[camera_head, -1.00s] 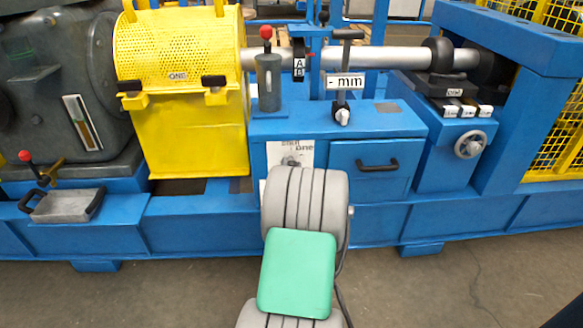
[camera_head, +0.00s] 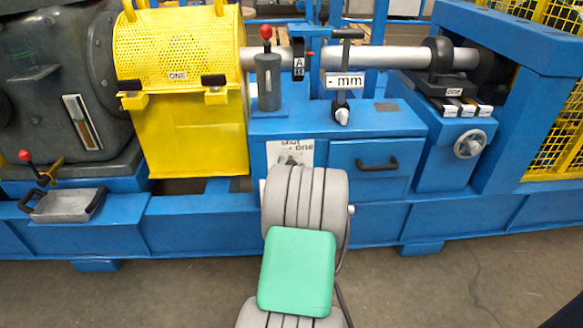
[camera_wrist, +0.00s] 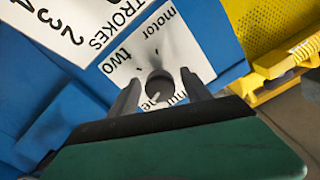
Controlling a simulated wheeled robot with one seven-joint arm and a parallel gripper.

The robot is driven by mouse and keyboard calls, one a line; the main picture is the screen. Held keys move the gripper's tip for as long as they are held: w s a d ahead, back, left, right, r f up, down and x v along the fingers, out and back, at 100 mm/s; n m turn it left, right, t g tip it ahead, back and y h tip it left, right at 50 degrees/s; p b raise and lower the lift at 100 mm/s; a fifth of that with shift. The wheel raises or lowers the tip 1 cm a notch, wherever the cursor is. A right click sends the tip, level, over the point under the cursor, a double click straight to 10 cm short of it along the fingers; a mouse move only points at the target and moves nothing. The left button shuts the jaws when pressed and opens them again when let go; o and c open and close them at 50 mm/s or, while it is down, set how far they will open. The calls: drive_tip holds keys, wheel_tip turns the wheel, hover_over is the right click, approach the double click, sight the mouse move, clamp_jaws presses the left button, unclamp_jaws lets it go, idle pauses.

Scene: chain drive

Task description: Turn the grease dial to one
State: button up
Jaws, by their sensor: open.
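The grease dial is a dark round knob (camera_wrist: 159,84) on a white plate (camera_wrist: 186,48) in the wrist view. The words "motor" and "two" show on that plate, and other lettering is partly covered. In the head view the plate (camera_head: 304,153) reads "shut" and "one" on the blue cabinet front, with my arm covering its lower part. My gripper (camera_wrist: 158,90) is open, with one finger on each side of the knob. I cannot tell whether the fingers touch it. My gripper's fingers are hidden behind my arm in the head view. The dial's setting is unclear.
A second white plate marked "STROKES" with numbers (camera_wrist: 75,25) lies beside the dial plate. A blue drawer with a black handle (camera_head: 377,166) is to the right. A yellow perforated guard (camera_head: 180,48) stands to the left. A handwheel (camera_head: 470,144) is farther right.

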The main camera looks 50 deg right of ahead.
drive_tip(key=v, duration=0.8)
